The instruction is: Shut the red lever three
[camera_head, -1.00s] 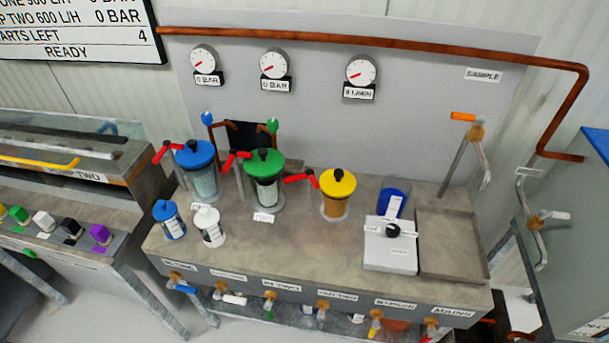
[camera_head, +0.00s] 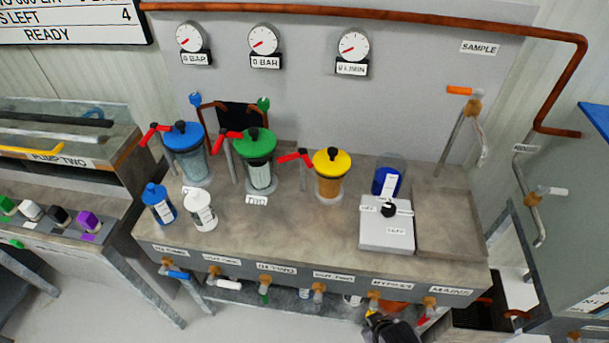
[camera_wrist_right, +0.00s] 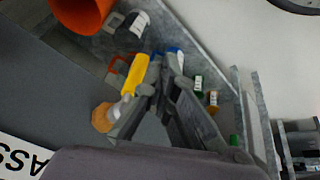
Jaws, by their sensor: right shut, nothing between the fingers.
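Three red levers stand on the bench top. One is beside the blue-lidded filter (camera_head: 188,150), one beside the green-lidded filter (camera_head: 258,160), and the third red lever (camera_head: 296,156) is left of the yellow-lidded filter (camera_head: 330,175). All three point sideways. Another red handle is partly visible under the MAINS label at the bench front. My right gripper (camera_head: 378,320) is below the front edge under the BYPASS label. In the right wrist view its fingers (camera_wrist_right: 163,85) are shut and empty, close beside a yellow valve handle (camera_wrist_right: 136,75); contact is unclear. My left gripper is out of view.
Several coloured valves line the bench front (camera_head: 276,267). A white scale (camera_head: 387,236), a jug with blue contents (camera_head: 388,178) and a grey tray (camera_head: 450,220) occupy the right side. Two bottles stand front left. An orange bucket (camera_wrist_right: 82,12) is near the gripper.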

